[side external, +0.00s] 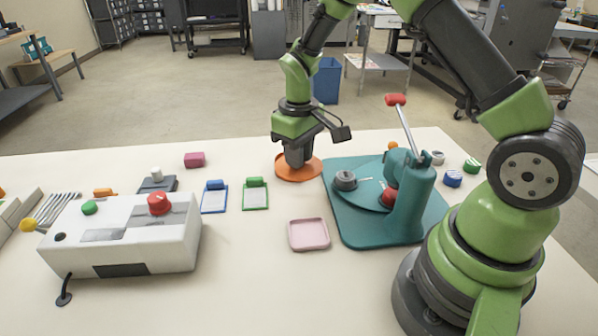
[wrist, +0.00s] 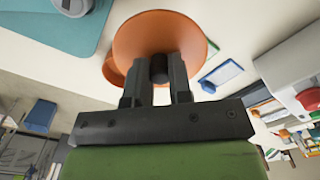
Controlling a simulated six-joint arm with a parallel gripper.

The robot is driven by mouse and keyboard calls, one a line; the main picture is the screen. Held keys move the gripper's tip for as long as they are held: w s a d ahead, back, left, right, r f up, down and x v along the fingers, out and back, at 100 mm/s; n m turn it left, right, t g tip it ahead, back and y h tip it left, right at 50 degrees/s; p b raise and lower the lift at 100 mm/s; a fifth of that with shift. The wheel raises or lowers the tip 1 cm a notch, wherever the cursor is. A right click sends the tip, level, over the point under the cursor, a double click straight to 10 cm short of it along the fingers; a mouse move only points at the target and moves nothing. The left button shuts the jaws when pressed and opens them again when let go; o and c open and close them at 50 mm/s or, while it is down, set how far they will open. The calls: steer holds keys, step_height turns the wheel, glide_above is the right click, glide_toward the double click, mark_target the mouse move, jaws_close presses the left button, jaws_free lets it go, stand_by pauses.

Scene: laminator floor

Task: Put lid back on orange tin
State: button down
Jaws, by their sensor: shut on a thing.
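My gripper (side external: 298,163) points down at the back middle of the table. In the wrist view my gripper (wrist: 158,78) is shut on the dark knob of the round orange lid (wrist: 150,32). The lid also shows in the side view (side external: 284,172) as a wide orange disc around the fingertips. In the wrist view, part of another orange round surface, apparently the orange tin (wrist: 113,71), sticks out past the lid's left edge. The rest of it is hidden behind the lid. I cannot tell whether lid and tin touch.
A teal press (side external: 408,205) with a red-tipped lever stands close on the right. A pink square dish (side external: 308,234) lies in front. Blue (side external: 214,199) and green (side external: 255,195) clipboards lie to the left, beyond them a white control box (side external: 125,240). Bare table lies between dish and box.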

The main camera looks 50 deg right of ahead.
steer(key=w+d+r, duration=0.1)
steer(key=w+d, duration=0.7)
steer(key=shift+s+a+f, duration=0.1)
steer(key=shift+s+f, duration=0.05)
steer(key=shift+f, duration=2.95)
steer(key=shift+f, duration=0.15)
steer(key=shift+c, duration=2.4)
jaws_free()
step_height(320, 180, up, 7)
